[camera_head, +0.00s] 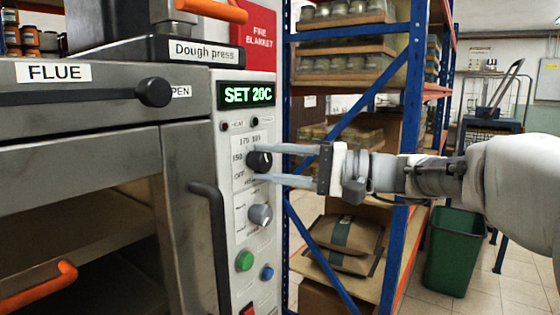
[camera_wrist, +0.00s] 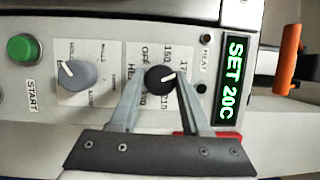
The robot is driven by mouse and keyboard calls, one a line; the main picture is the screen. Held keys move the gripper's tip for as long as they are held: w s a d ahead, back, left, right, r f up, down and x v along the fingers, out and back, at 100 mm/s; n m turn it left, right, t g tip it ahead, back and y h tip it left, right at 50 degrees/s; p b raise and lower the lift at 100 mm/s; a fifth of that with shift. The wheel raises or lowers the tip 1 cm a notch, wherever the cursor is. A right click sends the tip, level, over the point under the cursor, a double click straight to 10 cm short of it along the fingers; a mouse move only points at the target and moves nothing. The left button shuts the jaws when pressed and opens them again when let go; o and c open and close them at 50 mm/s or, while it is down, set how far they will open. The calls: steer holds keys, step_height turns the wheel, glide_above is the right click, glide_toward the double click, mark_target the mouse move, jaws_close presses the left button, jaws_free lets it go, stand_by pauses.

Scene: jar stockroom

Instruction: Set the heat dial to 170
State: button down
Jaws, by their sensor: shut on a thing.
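The heat dial (camera_head: 260,161) is a small black knob on the white control panel, below the green display. It also shows in the wrist view (camera_wrist: 160,79), with a white pointer line aimed roughly right, toward the display side. Printed marks around it include 150, 170 and OFF, partly hidden by my fingers; the exact mark pointed at is hard to tell. The display (camera_head: 247,95) reads SET 20C. My gripper (camera_head: 257,162) reaches in from the right and is shut on the dial, one finger on either side of it, as the wrist view (camera_wrist: 158,80) also shows.
A grey knob (camera_head: 260,214), a green button (camera_head: 244,261) and a blue button (camera_head: 267,273) sit below the dial. The oven's dark handle (camera_head: 211,230) stands out left of the panel. A blue-framed shelf rack (camera_head: 392,150) stands behind my gripper.

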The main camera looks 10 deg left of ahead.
stand_by(0.4)
steer(key=shift+c, duration=1.8)
jaws_free()
steer(key=d+p, duration=0.2)
steer(key=d, duration=1.5)
steer(key=shift+d+f, duration=0.2)
steer(key=shift+f, duration=0.2)
steer(key=shift+s, duration=0.15)
